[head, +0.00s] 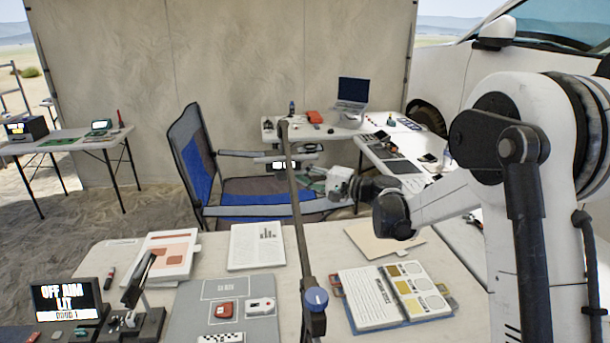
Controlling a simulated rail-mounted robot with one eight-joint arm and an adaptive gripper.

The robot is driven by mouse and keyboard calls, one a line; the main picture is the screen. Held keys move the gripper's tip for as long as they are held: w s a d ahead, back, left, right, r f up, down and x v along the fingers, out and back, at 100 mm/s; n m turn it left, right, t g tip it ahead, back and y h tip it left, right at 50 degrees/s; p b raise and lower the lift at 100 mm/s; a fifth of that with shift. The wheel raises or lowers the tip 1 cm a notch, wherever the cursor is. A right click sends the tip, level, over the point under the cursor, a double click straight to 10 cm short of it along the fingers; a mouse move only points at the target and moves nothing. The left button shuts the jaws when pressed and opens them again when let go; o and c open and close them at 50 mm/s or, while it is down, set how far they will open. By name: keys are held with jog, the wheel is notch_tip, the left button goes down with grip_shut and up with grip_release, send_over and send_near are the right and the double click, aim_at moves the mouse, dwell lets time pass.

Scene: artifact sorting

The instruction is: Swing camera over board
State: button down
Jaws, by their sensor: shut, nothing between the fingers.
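A grey board (185,316) with outlined rectangles lies on the front table, with a red item (224,309), a white item (260,306) and a checkered strip (221,338) on it. A thin dark boom (297,215) rises along the board's right side, with a blue knob (316,298) near its lower end. I cannot make out a camera on it for sure. My gripper (316,181) is shut and empty, beyond the table's far edge and just right of the boom in the picture. Its fingertips are small and hard to see against the chair.
An open binder (378,302), papers (257,246) and a folder (386,241) lie around the board. A lit sign (66,299) and a dark stand (131,325) are at left. A blue folding chair (250,192) stands behind. A laptop (352,95) is on the back table.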

jog(key=s+a+n+g+b, duration=0.3)
jog(key=s+a+g, duration=0.1)
jog(key=a, duration=0.6)
jog(key=s+a+n+g+y+b, duration=0.1)
jog(key=s+a+n+g+b, duration=0.2)
jog(key=a+g, duration=0.4)
jog(key=shift+s+a+n, duration=0.6)
jog(key=shift+s+a, duration=0.7)
jog(key=shift+a, duration=0.4)
jog(key=shift+w, duration=0.1)
